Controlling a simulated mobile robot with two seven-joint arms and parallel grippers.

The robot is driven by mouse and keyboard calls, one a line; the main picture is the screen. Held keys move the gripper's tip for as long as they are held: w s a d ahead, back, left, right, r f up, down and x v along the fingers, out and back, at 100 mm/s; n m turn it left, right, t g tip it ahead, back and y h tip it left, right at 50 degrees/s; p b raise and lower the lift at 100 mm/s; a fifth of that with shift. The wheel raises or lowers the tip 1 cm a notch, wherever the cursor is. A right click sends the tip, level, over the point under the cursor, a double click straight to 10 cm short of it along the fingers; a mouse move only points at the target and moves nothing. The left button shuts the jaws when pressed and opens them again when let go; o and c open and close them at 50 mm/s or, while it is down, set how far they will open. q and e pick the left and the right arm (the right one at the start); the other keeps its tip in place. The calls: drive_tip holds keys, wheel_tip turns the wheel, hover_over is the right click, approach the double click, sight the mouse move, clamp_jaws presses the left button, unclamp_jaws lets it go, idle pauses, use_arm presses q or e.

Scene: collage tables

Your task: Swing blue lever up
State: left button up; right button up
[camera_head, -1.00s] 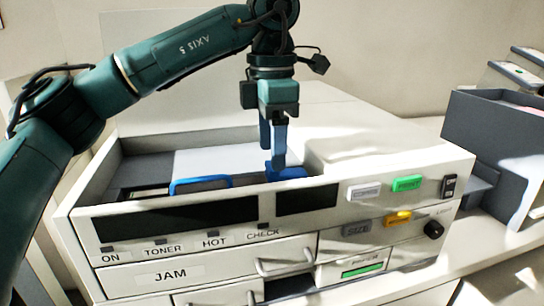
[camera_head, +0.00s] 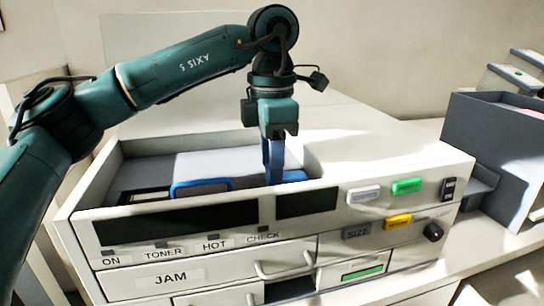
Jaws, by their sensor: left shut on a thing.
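The blue lever (camera_head: 294,176) is in the open top bay of the white copier-like machine (camera_head: 380,150), just behind its front panel. My left gripper (camera_head: 274,178) points straight down into the bay from above, its narrow bluish fingers shut on the lever. The fingers and the front panel hide much of the lever, so its exact angle is hard to tell. A blue-framed part (camera_head: 202,187) lies to the left in the same bay. My right gripper is out of view.
The front panel has a dark display (camera_head: 170,218), a green button (camera_head: 407,186) and a yellow button (camera_head: 398,221). Below is a JAM drawer (camera_head: 170,277) with a handle. A dark grey box (camera_head: 490,135) stands at right. The space above the machine's right side is clear.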

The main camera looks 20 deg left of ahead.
sight(292, 174)
use_arm(q)
drive_tip(key=shift+c, duration=0.6)
drive_tip(key=shift+r, duration=0.1)
drive_tip(key=shift+w+d+r+g+y+p, duration=0.25)
drive_tip(key=shift+d+r+g+y+p, duration=0.2)
drive_tip(key=shift+y+p, duration=0.45)
drive_tip(key=shift+w+d+r+g+y, duration=0.35)
drive_tip(key=shift+d+g+y, duration=0.15)
drive_tip(key=shift+g+y, duration=0.35)
drive_tip(key=shift+w+d+r+g+y, duration=0.3)
drive_tip(key=shift+d+g+y, duration=0.2)
drive_tip(key=shift+y, duration=0.55)
drive_tip(key=shift+w, duration=0.1)
drive_tip(key=o, duration=1)
drive_tip(key=shift+r, duration=0.1)
